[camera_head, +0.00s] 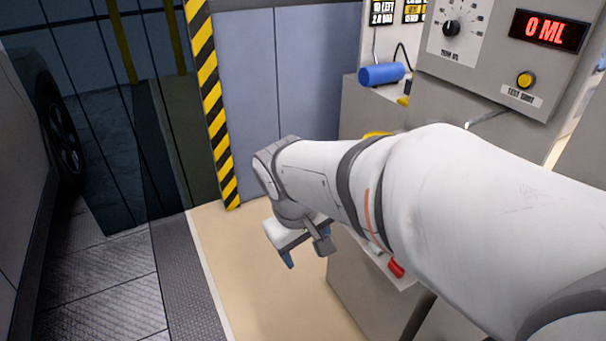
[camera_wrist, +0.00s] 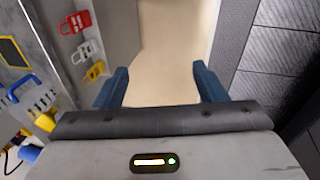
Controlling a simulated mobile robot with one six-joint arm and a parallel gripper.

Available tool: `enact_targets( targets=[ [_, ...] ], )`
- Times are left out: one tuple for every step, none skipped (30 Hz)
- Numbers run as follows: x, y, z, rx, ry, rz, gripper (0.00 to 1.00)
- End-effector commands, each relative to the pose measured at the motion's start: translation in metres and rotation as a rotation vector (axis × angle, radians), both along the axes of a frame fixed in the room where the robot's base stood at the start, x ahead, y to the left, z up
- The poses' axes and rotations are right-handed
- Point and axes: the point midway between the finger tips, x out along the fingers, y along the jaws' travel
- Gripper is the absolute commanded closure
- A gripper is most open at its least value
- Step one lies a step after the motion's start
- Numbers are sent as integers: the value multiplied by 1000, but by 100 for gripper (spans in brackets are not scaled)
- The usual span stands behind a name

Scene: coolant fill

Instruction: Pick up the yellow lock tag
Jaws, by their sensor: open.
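The yellow lock tag (camera_wrist: 93,73) shows in the wrist view on the grey side face at left. It is the lowest in a row, below a white tag (camera_wrist: 86,50) and a red tag (camera_wrist: 75,22). My gripper (camera_wrist: 158,78) is open, its two blue fingers apart with only bare floor between them. The yellow tag is left of the fingers, apart from them. In the head view my gripper (camera_head: 287,258) hangs beside the grey cabinet, partly hidden by my wrist. The red tag (camera_head: 397,268) shows there; the yellow tag cannot be made out.
The grey cabinet (camera_head: 350,300) stands close on the right. A console with a "0 ML" display (camera_head: 548,30) and a blue cylinder (camera_head: 381,74) are above. A striped post (camera_head: 208,80) stands behind. A vehicle (camera_head: 25,150) is at left. The beige floor (camera_head: 240,280) is clear.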

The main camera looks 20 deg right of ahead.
Motion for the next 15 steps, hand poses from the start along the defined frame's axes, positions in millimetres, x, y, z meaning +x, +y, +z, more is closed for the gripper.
enact_targets(
  targets=[
    [9,-16,-32,-70,72,44,31],
    [15,-26,-41,-115,114,76,28],
    [22,-40,-54,-175,171,116,25],
    [28,-50,-63,-219,213,149,24],
    [34,-61,-72,-263,256,179,24],
    [42,-74,-84,-320,313,222,24],
    [49,-84,-92,-361,355,253,24],
    [56,-94,-101,-404,398,284,24],
    [65,-107,-113,-458,455,327,24],
    [73,-117,-121,-500,498,357,24],
    [81,-126,-130,-539,541,390,24],
    [92,-138,-142,-592,598,433,24],
    [101,-147,-151,-633,640,466,24],
    [110,-156,-161,-672,681,498,24],
    [122,-167,-174,-725,737,541,24]
  ],
)
